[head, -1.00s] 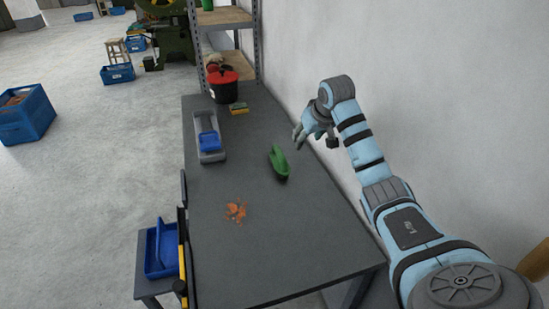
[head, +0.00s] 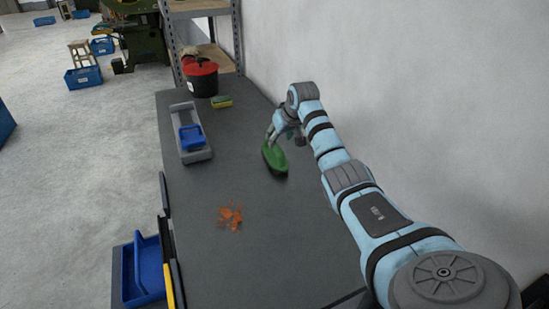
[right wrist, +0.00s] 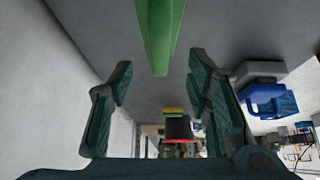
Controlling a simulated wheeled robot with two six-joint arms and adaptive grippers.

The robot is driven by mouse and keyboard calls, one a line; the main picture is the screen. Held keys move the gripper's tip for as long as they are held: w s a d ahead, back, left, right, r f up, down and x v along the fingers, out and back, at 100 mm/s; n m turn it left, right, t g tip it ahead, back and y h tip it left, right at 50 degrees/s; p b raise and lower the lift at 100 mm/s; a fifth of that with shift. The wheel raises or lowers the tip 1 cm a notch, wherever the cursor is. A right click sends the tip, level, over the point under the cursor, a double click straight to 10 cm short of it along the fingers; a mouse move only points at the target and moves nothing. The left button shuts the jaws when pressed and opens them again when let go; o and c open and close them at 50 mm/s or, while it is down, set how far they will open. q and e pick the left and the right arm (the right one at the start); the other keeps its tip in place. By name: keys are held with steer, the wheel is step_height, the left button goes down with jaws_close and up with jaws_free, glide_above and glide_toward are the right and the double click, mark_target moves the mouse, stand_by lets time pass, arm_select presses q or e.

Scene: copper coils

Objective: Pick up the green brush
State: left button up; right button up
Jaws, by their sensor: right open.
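The green brush (head: 274,158) lies on the grey table (head: 262,245), toward its right side. My right gripper (head: 271,138) is just above the far end of the brush in the head view, and its fingers overlap the brush there. In the right wrist view the brush (right wrist: 160,35) hangs into the picture from the top, between the lines of the two open fingers (right wrist: 160,85). The fingers stand well apart with nothing between their tips. Whether they touch the brush I cannot tell. My left gripper does not show.
A patch of orange-brown bits (head: 230,216) lies nearer on the table. A grey tray with a blue item (head: 192,137) is at the left edge. A black pot with a red lid (head: 201,78) and a sponge (head: 222,102) stand at the back. The wall is close on the right.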

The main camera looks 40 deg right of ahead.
mark_target(276, 145)
steer(key=shift+x, duration=1.1)
steer(key=b+x, duration=0.2)
steer(key=x, duration=0.2)
steer(key=shift+s+b, duration=0.25)
steer(key=shift+b, duration=0.05)
steer(key=shift+w+f+b, duration=0.3)
steer(key=shift+f+b, duration=0.05)
steer(key=shift+r, duration=0.1)
jaws_close()
